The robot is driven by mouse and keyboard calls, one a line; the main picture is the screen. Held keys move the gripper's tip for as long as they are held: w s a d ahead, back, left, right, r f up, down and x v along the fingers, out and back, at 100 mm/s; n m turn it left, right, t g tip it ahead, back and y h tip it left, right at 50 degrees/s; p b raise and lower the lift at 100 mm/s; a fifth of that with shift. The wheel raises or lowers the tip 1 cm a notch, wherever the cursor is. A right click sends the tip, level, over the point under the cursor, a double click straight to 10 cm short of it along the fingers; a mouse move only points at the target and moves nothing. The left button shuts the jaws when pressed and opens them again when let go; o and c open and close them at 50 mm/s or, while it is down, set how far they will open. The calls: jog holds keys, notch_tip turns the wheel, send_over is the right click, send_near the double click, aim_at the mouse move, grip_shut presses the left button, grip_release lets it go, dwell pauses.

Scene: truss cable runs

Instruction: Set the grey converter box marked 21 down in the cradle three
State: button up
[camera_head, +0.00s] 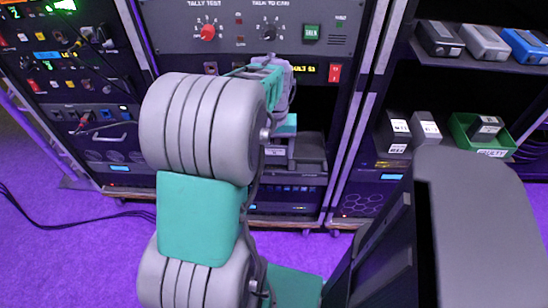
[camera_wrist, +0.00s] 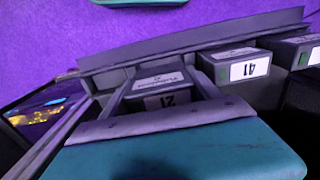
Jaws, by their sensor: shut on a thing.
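The grey converter box marked 21 (camera_wrist: 165,99) is held between the two dark fingers of my gripper (camera_wrist: 161,84), with its label upside down in the wrist view. In the head view my gripper (camera_head: 284,124) is in front of the middle rack, and a white-labelled box (camera_head: 276,152) shows just below it, partly hidden by my arm. A long grey rail (camera_wrist: 190,40) runs just beyond the box in the wrist view. I cannot tell whether the box touches a surface, or which cradle is number three.
A box marked 41 (camera_wrist: 249,66) sits close to the right of my gripper, with another box (camera_wrist: 300,50) beyond it. In the right rack stand two labelled boxes (camera_head: 397,134) and a green bin (camera_head: 464,135) marked FAULTY. Cables (camera_head: 75,222) lie on the purple floor at left.

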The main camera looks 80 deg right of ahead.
aim_at(274, 157)
notch_tip(274, 157, down, 4)
jog(key=shift+w+d+r, duration=0.1)
jog(key=shift+d+r, duration=0.05)
jog(key=shift+r, duration=0.05)
jog(key=o, duration=1.7)
jog(key=shift+r, duration=0.15)
